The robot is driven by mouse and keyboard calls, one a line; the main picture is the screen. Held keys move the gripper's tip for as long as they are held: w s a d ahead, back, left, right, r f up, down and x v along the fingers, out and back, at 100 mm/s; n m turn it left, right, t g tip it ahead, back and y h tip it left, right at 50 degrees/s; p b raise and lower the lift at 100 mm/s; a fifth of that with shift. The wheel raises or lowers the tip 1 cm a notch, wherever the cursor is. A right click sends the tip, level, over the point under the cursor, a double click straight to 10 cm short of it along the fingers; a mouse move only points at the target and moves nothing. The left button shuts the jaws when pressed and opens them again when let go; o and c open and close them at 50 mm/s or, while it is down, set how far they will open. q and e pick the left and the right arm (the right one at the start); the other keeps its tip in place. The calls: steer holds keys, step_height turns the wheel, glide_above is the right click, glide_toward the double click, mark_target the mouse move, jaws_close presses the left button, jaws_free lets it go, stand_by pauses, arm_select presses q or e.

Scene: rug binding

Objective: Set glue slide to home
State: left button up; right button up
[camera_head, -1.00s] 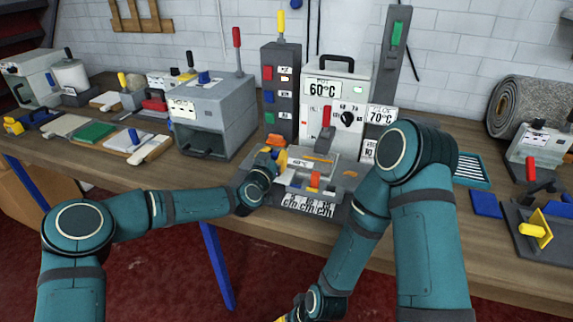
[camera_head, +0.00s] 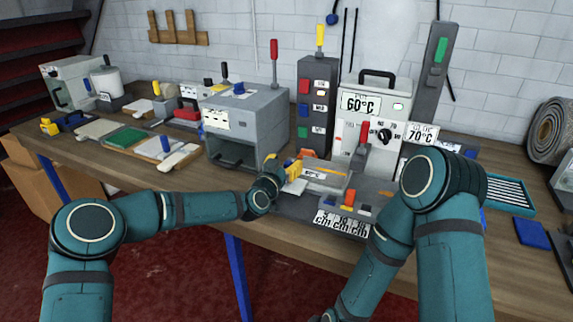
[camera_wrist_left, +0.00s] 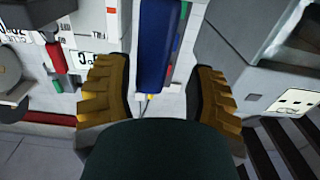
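The glue station (camera_head: 295,207) is a low grey unit in front of the 60°C pot machine, with a label of cm marks on its front. On it sits a grey box-like block (camera_head: 325,178) with a small label; which part is the glue slide I cannot tell for sure. A small orange-red knob (camera_head: 350,197) stands near its front. My left gripper (camera_head: 296,165), with yellow fingers, is at the block's left end; touching or apart is unclear. In the left wrist view the fingers (camera_wrist_left: 160,75) are wide apart, with a blue bar (camera_wrist_left: 157,45) showing between them. My right gripper is out of frame.
The pot machine (camera_head: 362,103) with a red lever stands behind the station. A button tower (camera_head: 316,100) and a grey oven-like box (camera_head: 243,125) stand to its left. My right arm covers the bench right of the station. A blue-rimmed tray (camera_head: 510,194) lies further right.

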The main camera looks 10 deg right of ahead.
arm_select(q)
steer(key=shift+s+d, duration=0.1)
steer(key=shift+s, duration=0.05)
steer(key=v, duration=1.2)
steer(key=s+f+g, duration=0.1)
steer(key=f, duration=0.3)
steer(key=s+a+f+n+g+y, duration=0.1)
steer(key=s+f, duration=0.1)
steer(key=f, duration=0.1)
steer(key=s+a+f+g, duration=0.1)
steer(key=s+f+g, duration=0.1)
steer(key=f, duration=0.2)
steer(key=shift+s+a+f+n, duration=0.15)
steer(key=shift+s+f+n, duration=0.05)
steer(key=shift+f+n, duration=0.15)
steer(key=s+a+f+n+g+y, duration=0.1)
steer(key=s+a+f+n+g, duration=0.1)
steer(key=s+f, duration=0.4)
steer(key=s+a+f+n+g+y, duration=0.2)
steer(key=s+a+f+g, duration=0.2)
steer(key=s+a, duration=0.3)
steer(key=s+a+f+n+g+y, duration=0.2)
steer(key=s+a+f+g, duration=0.1)
steer(key=s+f, duration=0.4)
steer(key=s+a, duration=0.1)
steer(key=s, duration=0.2)
steer(key=shift+s+a+f+n, duration=0.3)
steer(key=shift+s+f+n, duration=0.05)
